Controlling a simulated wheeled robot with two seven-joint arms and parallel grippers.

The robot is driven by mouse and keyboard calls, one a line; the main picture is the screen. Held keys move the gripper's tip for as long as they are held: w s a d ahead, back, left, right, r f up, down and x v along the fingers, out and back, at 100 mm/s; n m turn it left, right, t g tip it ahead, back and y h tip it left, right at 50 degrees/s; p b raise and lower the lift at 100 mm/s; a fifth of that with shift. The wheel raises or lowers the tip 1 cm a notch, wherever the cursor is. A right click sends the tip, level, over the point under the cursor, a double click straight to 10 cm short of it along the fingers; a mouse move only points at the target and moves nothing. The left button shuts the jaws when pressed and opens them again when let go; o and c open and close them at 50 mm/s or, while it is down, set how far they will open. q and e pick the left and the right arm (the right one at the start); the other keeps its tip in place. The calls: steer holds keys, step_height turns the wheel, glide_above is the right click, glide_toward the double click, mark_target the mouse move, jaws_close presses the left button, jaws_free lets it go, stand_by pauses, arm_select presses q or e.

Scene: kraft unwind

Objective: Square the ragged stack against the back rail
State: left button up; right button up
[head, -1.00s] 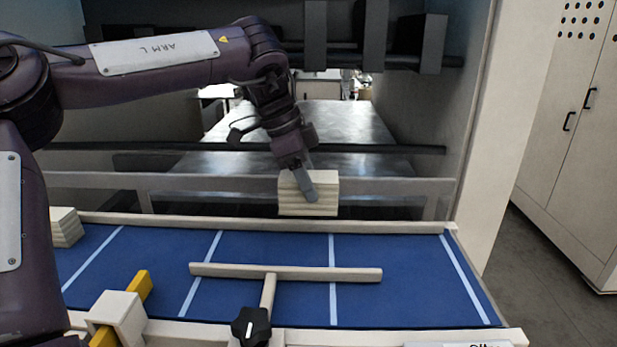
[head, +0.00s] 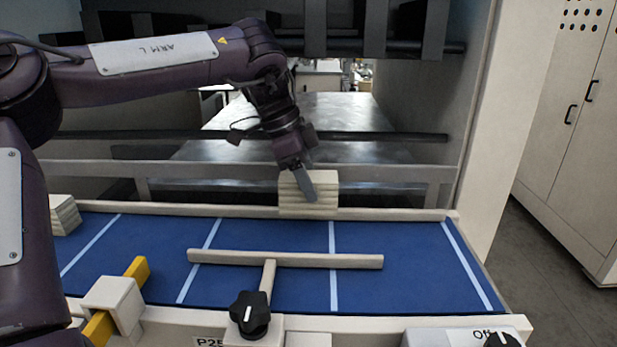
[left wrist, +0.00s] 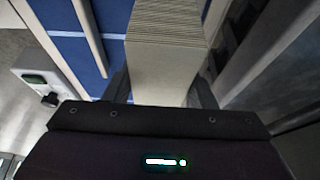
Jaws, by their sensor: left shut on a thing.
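My left gripper (head: 309,187) is shut on a pale, layered stack (head: 325,188) near the back rail (head: 400,213). In the left wrist view, the stack (left wrist: 167,55) lies between the two fingers of the gripper (left wrist: 162,90), its layer edges showing at the top. In the head view its lower edge overlaps the rail; I cannot tell whether they touch. A second pale stack (head: 64,214) stands at the far left by the rail, its layers slightly staggered and partly hidden by my arm. My right gripper is not in view.
The blue bed (head: 400,235) with white stripes is largely clear. A pale T-shaped bar (head: 285,259) with a black knob (head: 249,313) lies across it. A white block on a yellow bar (head: 118,300) is at front left. A grey cross rail (head: 225,172) runs behind.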

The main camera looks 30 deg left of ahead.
mark_target(291, 179)
arm_select(q)
steer(key=shift+f+b, duration=1.05)
steer(key=shift+f, duration=0.7)
steer(key=shift+s+d+f+b, duration=0.15)
steer(key=shift+s+d+b, duration=0.3)
steer(key=shift+s, duration=0.25)
stand_by(0.4)
steer(key=o, duration=1.2)
steer(key=shift+c, duration=0.2)
steer(key=v, duration=0.7)
steer(key=shift+s+a+r+p, duration=0.1)
steer(key=shift+r+p, duration=0.3)
